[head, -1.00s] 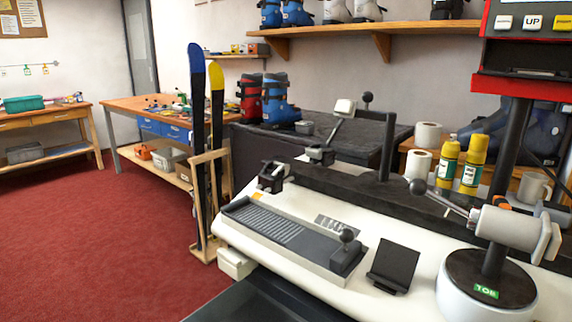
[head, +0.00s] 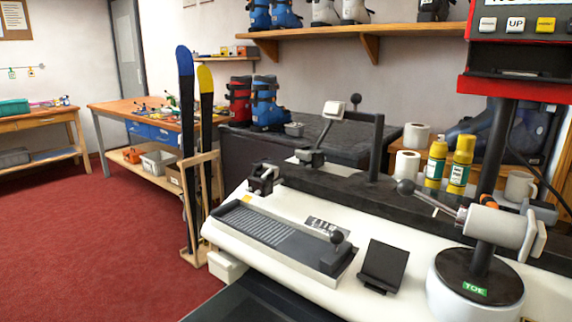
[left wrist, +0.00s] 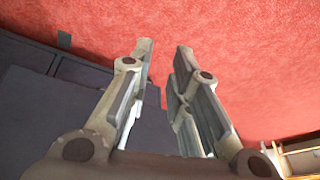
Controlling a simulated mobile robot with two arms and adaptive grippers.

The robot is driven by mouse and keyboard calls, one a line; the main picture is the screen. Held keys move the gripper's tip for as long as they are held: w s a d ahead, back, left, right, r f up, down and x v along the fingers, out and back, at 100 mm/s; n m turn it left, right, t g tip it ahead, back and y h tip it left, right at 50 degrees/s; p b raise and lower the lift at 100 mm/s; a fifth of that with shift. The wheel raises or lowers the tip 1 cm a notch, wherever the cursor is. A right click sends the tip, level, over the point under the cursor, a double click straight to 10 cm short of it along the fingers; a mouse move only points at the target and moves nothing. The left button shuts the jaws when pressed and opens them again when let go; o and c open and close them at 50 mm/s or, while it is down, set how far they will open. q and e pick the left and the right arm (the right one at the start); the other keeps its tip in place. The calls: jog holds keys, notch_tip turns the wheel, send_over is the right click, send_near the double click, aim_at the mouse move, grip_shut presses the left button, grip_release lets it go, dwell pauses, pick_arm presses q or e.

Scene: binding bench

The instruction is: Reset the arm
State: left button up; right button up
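A white machine (head: 290,235) with a ribbed grey ski bed stands in the head view. At its right is a round white turret base with a black top labelled TOE (head: 474,291). A silver lever with a dark ball knob (head: 407,187) slants up left from the turret's white cylinder (head: 496,225). My right gripper is in neither view.
Glue bottles (head: 459,165), paper rolls (head: 407,163) and a mug (head: 519,186) stand behind the machine. Open red carpet (head: 80,240) lies farther left.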

pick_arm(q)
jog(key=s+d+f+g+p, duration=0.1)
jog(key=s+f+g+p, duration=0.1)
jog(key=s+f+p, duration=0.65)
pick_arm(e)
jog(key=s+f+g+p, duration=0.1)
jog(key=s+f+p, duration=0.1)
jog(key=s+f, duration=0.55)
pick_arm(q)
jog(key=s+a+f+p, duration=0.1)
jog(key=s+p, duration=0.3)
jog(key=s, duration=0.2)
jog(key=s+a+f+g+p, duration=0.1)
jog(key=s+f+p, duration=0.1)
jog(key=s+p, duration=0.3)
jog(key=shift+s+a, duration=0.25)
jog(key=shift+s, duration=0.8)
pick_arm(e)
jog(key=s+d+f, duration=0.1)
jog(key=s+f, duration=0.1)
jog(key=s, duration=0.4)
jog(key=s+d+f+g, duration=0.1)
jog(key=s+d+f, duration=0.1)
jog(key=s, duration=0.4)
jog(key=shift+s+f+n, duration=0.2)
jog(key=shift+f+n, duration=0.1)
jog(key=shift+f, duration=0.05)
